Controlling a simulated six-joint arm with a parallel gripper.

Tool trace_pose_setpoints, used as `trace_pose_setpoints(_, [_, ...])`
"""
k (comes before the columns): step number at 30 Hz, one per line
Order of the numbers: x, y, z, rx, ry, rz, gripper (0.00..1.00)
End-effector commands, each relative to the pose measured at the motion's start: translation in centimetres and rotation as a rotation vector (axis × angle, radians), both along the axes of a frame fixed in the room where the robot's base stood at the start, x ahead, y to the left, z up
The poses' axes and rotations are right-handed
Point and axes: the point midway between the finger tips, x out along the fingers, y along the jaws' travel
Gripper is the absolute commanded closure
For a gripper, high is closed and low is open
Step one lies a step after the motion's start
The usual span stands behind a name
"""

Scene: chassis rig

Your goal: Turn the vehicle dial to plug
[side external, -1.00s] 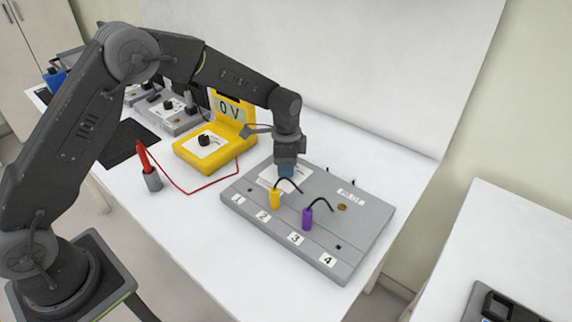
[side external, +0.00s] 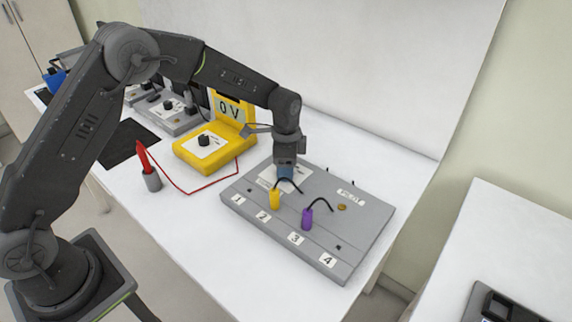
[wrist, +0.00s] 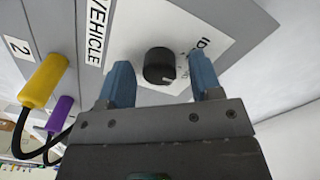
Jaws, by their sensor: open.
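The vehicle dial is a black round knob (wrist: 159,66) on a white label plate, beside the word VEHICLE, in the wrist view. A pale mark on the knob points toward the lower right of that view. My gripper (wrist: 163,82) is open, with one blue finger on each side of the knob and a visible gap to each. In the side view my gripper (side external: 286,172) points down over the white dial plate (side external: 300,181) on the grey chassis panel (side external: 345,225); it hides the knob there. The plate's lettering is only partly readable.
A yellow plug (side external: 275,199) and a purple plug (side external: 307,219) with black cables stand on the panel, close to my gripper. A yellow meter (side external: 204,148) reading 0 V stands to the left. A red probe (side external: 143,158) sits in a grey holder.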

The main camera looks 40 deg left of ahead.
Motion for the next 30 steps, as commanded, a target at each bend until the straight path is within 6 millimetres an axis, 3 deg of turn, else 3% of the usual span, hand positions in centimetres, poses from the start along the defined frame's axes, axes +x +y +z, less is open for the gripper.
trace_pose_setpoints(4, [0.0, 0.0, 0.4, 0.0, -0.001, 0.0, 0.41])
trace_pose_setpoints(8, [0.1, 0.0, 2.2, 0.0, -0.004, 0.0, 0.41])
trace_pose_setpoints(21, [0.3, 0.2, 11.4, 0.0, -0.004, 0.0, 0.41])
trace_pose_setpoints(30, [0.3, 0.2, 13.8, 0.0, -0.001, 0.0, 0.41])
